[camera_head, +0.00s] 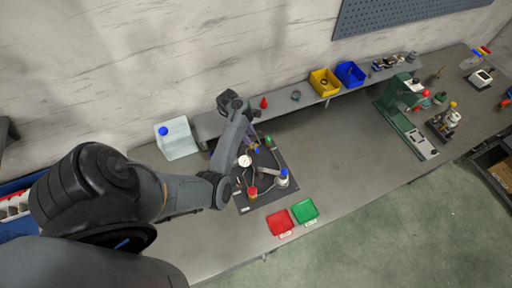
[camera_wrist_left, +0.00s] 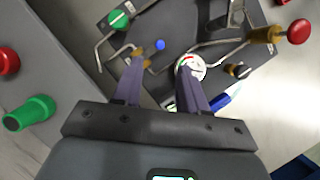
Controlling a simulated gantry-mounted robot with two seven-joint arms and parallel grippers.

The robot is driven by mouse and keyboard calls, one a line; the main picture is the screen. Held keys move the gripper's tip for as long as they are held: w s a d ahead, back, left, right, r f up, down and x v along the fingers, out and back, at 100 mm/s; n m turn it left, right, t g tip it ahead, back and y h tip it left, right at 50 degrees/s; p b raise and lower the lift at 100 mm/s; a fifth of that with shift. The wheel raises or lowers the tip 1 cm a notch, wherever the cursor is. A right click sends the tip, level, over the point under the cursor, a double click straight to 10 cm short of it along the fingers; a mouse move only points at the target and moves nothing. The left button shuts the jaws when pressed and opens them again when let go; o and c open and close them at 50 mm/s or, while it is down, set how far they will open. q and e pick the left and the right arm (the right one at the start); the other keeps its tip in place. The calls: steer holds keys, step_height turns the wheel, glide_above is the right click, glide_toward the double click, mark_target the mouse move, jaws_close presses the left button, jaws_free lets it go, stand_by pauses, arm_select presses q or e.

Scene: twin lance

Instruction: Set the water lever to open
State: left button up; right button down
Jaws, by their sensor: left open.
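The dark panel (camera_head: 268,165) on the bench carries pipes, a round white gauge (camera_head: 245,160) and several coloured knobs. The gauge (camera_wrist_left: 192,68) shows partly behind the right finger. My right gripper is not in view.
A green knob (camera_wrist_left: 118,18) and a red knob (camera_wrist_left: 298,31) stand on the panel's pipework. Red (camera_head: 280,222) and green (camera_head: 305,210) trays lie in front.

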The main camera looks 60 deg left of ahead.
mark_target(257, 149)
arm_select(q)
steer(key=b+x, duration=0.2)
steer(key=x, duration=0.7)
jaws_close()
